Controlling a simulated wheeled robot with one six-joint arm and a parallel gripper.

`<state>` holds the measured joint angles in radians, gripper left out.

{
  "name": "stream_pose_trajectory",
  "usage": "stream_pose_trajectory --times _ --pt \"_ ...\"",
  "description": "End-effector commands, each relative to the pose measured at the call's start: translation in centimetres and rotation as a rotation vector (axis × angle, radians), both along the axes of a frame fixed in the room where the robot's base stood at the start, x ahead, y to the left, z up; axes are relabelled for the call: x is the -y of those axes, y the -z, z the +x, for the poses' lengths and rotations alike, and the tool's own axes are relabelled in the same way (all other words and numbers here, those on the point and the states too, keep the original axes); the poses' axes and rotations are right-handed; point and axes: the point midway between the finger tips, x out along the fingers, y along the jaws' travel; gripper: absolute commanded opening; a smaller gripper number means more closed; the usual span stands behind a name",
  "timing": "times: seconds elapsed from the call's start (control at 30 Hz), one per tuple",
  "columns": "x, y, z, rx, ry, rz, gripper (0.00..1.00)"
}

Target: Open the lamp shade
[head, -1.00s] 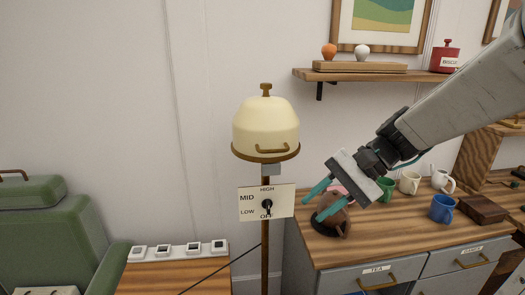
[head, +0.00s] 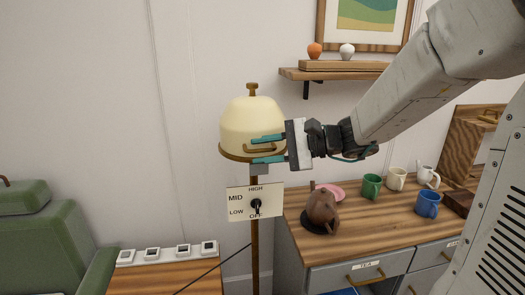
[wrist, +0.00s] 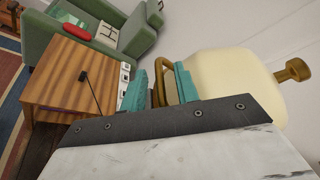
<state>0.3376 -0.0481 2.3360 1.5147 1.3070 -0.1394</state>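The lamp has a cream dome shade (head: 245,118) with a brown rim and a knob on top. A curved brass handle (head: 262,149) sits low on its front. My gripper (head: 254,150) is at the front of the shade, its two teal fingers apart, one above the handle and one below. In the wrist view the handle (wrist: 159,86) shows between the open fingers, with a gap on each side. The shade (wrist: 232,80) fills the right there. The shade looks closed on its rim.
A control panel (head: 255,203) with a dial is on the pole below the shade. A cabinet top at right holds a brown teapot (head: 323,210) and several mugs. A shelf (head: 335,74) is above right. A green armchair (head: 40,235) stands at left.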

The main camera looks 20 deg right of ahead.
Motion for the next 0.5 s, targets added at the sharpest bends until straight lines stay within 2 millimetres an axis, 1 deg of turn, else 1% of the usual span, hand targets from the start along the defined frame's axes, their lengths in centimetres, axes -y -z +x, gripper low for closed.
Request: stream_pose_trajectory --times 0.1,0.33,0.37,0.4,0.43,0.47,0.5 --pt "-0.52 0.10 0.25 0.000 -0.001 0.001 0.31" --pt "-0.54 0.13 0.29 0.000 0.000 0.000 0.31" --pt "-0.54 0.13 0.29 0.000 0.000 0.000 0.25" --pt "-0.54 0.13 0.29 0.000 0.000 0.000 0.14" --pt "-0.54 0.13 0.29 0.000 0.000 0.000 0.06" --pt "-0.53 0.12 0.28 0.000 0.000 0.000 0.00" --pt "-0.53 0.12 0.28 0.000 0.000 0.000 0.00"
